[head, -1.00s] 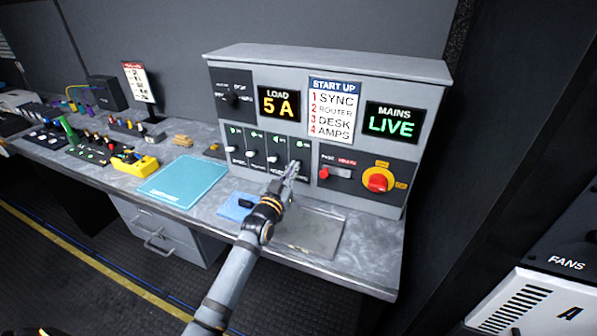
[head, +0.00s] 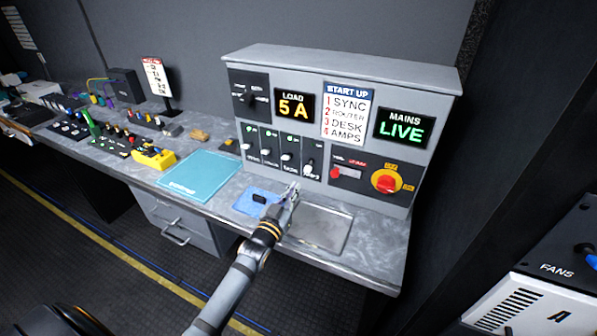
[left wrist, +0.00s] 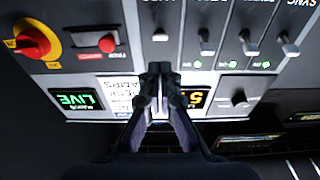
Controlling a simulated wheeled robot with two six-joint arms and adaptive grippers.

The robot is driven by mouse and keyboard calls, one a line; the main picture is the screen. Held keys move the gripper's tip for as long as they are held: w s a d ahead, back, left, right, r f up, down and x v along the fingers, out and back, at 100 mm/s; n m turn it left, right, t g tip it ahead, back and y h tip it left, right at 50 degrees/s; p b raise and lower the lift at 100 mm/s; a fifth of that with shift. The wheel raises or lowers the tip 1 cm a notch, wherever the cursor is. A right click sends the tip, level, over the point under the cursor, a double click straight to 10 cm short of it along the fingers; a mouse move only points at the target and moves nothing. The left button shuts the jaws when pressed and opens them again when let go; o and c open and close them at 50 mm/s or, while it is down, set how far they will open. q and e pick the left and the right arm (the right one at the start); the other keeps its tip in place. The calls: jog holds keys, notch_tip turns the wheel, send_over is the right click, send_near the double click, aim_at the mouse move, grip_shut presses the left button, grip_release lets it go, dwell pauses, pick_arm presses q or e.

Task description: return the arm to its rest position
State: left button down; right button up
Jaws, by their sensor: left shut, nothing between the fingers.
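My left gripper (head: 291,191) is shut and empty. It is in front of the grey power panel (head: 340,62), low near the desk's front part and apart from the switches. In the left wrist view the shut fingers (left wrist: 160,75) point at the panel, which appears upside down. My right gripper is not in view.
A white FANS unit (head: 530,305) stands at the lower right. The floor at left is clear.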

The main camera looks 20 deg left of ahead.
pick_arm(q)
jog(key=shift+s+f, duration=0.2)
jog(key=shift+s, duration=0.4)
jog(key=shift+s, duration=0.1)
